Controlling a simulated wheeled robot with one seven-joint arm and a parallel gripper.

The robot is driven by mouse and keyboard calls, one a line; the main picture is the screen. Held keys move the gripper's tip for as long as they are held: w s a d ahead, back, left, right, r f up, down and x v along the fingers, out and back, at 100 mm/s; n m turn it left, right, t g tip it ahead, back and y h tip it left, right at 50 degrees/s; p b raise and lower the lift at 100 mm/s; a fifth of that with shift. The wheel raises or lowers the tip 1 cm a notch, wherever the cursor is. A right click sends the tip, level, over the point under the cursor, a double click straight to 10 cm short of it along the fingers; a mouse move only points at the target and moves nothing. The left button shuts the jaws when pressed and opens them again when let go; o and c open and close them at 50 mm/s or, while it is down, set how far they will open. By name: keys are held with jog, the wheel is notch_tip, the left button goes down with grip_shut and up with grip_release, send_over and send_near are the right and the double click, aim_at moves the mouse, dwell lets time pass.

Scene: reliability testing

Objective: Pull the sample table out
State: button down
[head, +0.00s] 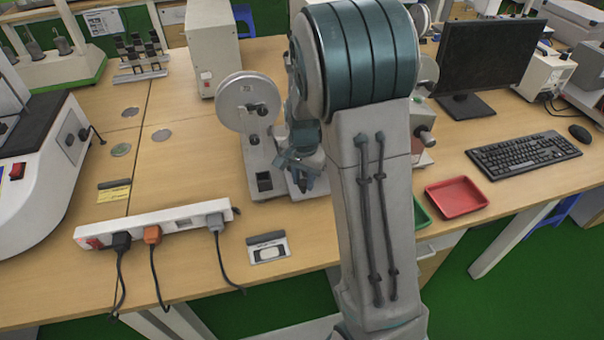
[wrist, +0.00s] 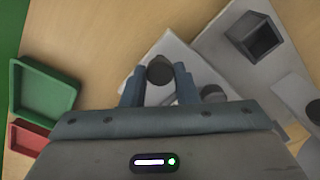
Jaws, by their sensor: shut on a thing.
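My gripper (wrist: 159,86) is shut on a dark round knob (wrist: 160,70) in the wrist view, with one finger on each side of it. The knob sits over a light grey plate (wrist: 193,66) of the bench tester, which looks like the sample table; I cannot tell how far out it is. In the head view my gripper (head: 301,172) is low at the front of the grey tester (head: 262,155) with a large pale wheel (head: 248,102). My arm hides much of the tester's right side there, and the knob is not clear in that view.
A red tray (head: 457,196) and a partly hidden green tray (head: 421,215) lie right of my arm. A white power strip (head: 155,227) with plugged cables lies at the front left. A keyboard (head: 523,154) and monitor (head: 487,55) stand right. Some wooden tabletop in front of the tester is clear.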

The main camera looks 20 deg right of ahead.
jog(key=shift+w, duration=0.2)
jog(key=c, duration=1.1)
grip_release()
jog(key=shift+r, duration=0.15)
notch_tip(320, 180, up, 14)
jog(key=shift+f+p, duration=0.2)
jog(key=shift+p, duration=0.1)
jog(key=s+n+t, duration=0.1)
jog(key=s+n, duration=0.2)
jog(key=s, duration=0.3)
jog(key=s+r+n+t+p, duration=0.1)
jog(key=s+n, duration=0.2)
jog(key=s, duration=0.4)
jog(key=s+r+n, duration=0.1)
jog(key=s+n, duration=0.1)
jog(key=s, duration=0.4)
jog(key=shift+s+a+r+n+t+p, duration=0.15)
jog(key=shift+a+r+n+t+p, duration=0.1)
jog(key=shift+n+t+p, duration=0.15)
